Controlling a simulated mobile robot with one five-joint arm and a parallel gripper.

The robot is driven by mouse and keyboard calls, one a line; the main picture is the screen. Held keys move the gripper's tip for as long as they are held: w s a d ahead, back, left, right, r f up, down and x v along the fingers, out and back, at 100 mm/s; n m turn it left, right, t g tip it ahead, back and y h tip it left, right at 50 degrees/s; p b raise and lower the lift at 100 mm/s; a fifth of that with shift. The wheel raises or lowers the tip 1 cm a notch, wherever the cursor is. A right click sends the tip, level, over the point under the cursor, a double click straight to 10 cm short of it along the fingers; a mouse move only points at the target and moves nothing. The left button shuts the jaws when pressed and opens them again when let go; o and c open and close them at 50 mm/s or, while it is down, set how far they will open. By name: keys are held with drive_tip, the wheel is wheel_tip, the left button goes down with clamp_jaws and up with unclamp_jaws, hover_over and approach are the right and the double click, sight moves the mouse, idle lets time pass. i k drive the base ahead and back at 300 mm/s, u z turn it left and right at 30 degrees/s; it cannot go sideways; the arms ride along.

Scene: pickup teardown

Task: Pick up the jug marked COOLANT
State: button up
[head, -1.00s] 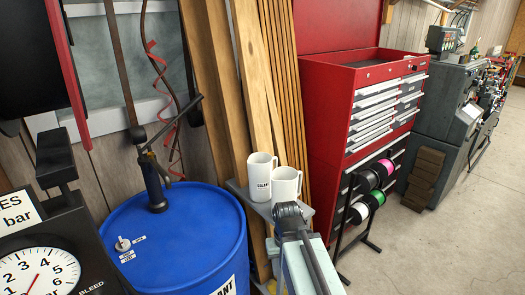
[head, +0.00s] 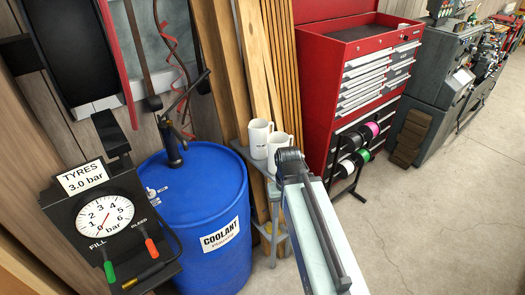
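Two white jugs stand upright side by side on a small grey shelf stand (head: 243,155), right of the blue drum. The left jug (head: 258,140) has a small dark mark on its side, too small to read now. I see no gripper fingers and nothing held.
A blue drum (head: 205,190) labelled COOLANT stands left of the stand. A tyre gauge stand (head: 100,215) is at the front left. Timber planks (head: 223,60) lean behind the jugs. A red tool cabinet (head: 325,100) and spool rack (head: 350,168) stand right. Floor at right is clear.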

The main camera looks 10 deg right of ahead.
sight(263, 138)
drive_tip(key=z, duration=1.3)
drive_tip(key=i, duration=1.15)
drive_tip(key=u, duration=3.9)
drive_tip(key=i, duration=1.05)
drive_tip(key=z, duration=0.05)
